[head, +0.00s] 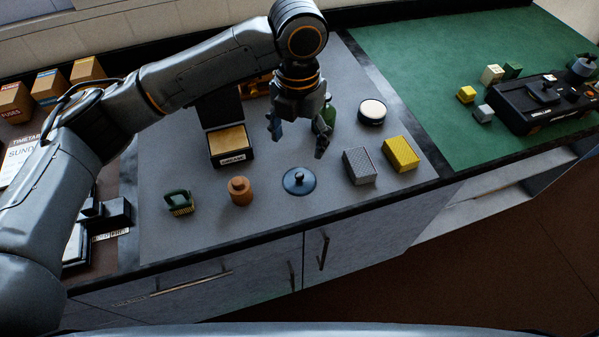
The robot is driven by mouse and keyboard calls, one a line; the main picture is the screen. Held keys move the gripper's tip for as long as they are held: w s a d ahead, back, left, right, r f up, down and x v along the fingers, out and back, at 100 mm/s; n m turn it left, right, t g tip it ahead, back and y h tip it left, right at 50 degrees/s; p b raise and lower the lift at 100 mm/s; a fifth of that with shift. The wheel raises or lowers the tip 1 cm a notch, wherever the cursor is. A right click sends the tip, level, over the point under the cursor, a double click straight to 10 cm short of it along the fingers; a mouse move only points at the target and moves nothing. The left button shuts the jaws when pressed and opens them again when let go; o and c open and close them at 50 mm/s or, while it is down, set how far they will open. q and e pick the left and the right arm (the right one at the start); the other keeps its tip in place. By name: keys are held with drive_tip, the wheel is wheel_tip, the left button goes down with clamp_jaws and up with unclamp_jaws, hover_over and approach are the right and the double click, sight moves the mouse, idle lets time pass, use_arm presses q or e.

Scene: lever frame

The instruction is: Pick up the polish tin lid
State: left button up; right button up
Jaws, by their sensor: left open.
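The polish tin lid (299,184), a dark blue disc with a small black knob, lies flat on the grey mat near the counter's front edge. A round dark tin (372,112) with a pale top stands further back to the right. My left gripper (298,140) points down with its fingers spread and nothing between them. In the picture it is above the lid and apart from it. It partly hides a green object (328,113) behind it. My right gripper is not in view.
A brown knobbed pot (240,191) and a green-handled brush (178,202) stand left of the lid. A grey block (359,166) and a yellow block (402,154) lie to its right. A black box with a tan top (231,146) stands behind. Mat around the lid is clear.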

use_arm(q)
hover_over(299, 175)
drive_tip(key=f, duration=0.4)
drive_tip(key=f+p, duration=0.1)
drive_tip(key=f, duration=0.1)
drive_tip(key=shift+s+f, duration=0.1)
drive_tip(key=shift+s, duration=0.2)
drive_tip(key=f, duration=0.1)
drive_tip(key=f+p, duration=0.1)
drive_tip(key=f, duration=0.3)
drive_tip(key=shift+w+f+p, duration=0.2)
drive_tip(key=shift+w+p, duration=0.1)
drive_tip(key=shift+p, duration=0.05)
drive_tip(key=shift+f, duration=0.3)
clamp_jaws()
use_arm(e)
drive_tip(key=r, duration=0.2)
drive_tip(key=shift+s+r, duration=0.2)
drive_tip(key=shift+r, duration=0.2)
